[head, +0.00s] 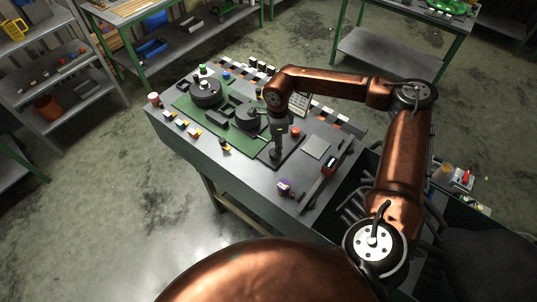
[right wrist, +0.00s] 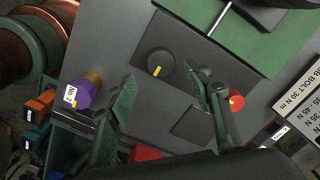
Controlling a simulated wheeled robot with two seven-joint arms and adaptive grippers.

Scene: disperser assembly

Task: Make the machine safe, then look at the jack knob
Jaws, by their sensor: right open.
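My left gripper is not in view.
A purple labelled piece (right wrist: 82,95) stands near the bench's edge. A grey square plate (head: 316,147) lies right of the red button. The green mat (head: 185,103) carries two dark round parts. A printed sign (right wrist: 302,105) is at right. Small coloured blocks line the bench edges.

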